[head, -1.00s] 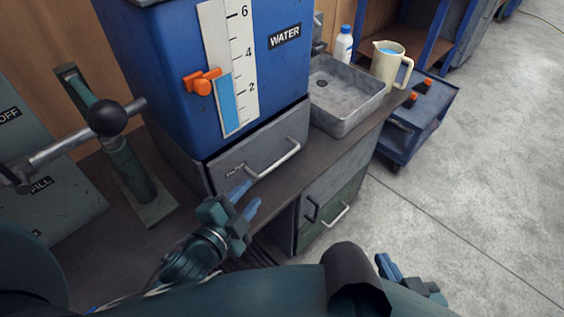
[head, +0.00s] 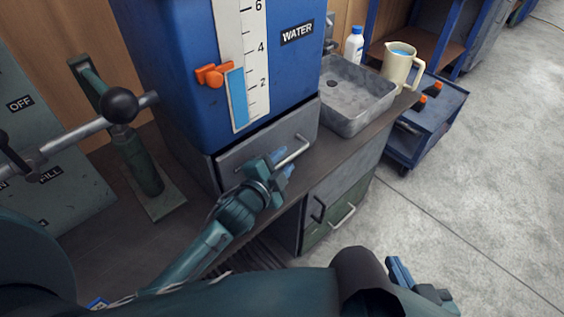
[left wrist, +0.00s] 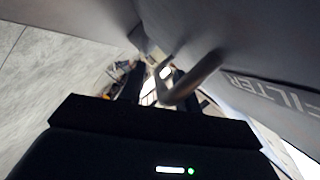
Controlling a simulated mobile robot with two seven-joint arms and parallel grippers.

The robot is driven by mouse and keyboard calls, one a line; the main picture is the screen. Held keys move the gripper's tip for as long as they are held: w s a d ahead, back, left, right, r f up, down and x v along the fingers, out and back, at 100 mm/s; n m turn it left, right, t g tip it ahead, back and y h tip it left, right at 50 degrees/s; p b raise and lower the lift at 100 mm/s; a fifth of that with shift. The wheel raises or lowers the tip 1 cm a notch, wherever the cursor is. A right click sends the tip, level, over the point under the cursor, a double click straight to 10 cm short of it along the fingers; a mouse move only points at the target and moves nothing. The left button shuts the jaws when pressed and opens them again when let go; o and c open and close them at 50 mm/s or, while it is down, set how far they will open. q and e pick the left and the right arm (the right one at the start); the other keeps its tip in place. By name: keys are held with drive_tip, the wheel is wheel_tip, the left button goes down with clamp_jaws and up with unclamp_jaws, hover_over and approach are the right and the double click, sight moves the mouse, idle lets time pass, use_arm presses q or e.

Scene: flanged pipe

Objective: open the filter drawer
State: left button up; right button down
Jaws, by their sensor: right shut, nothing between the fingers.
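The grey filter drawer (head: 255,140) sits under the blue water tank (head: 180,70) and looks shut. Its pale bar handle (head: 296,152) sticks out of the front. In the left wrist view the FILTER lettering (left wrist: 278,95) is at the right and the handle (left wrist: 190,82) reaches down between my fingers or just in front of them. My left gripper (head: 282,166) is open, with its fingertips close to the handle; I cannot tell if they touch it. My right gripper (head: 408,272) is shut and empty, low at the right, away from the drawer.
A metal sink basin (head: 355,95), a white bottle (head: 354,44) and a cream jug (head: 402,65) are right of the tank. A lower cabinet (head: 335,205) has its own handles. A lever with a black knob (head: 118,105) stands at the left.

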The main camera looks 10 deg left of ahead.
use_arm(q)
drive_tip(key=shift+c, duration=0.4)
use_arm(e)
drive_tip(key=shift+s+f, duration=0.1)
use_arm(q)
clamp_jaws()
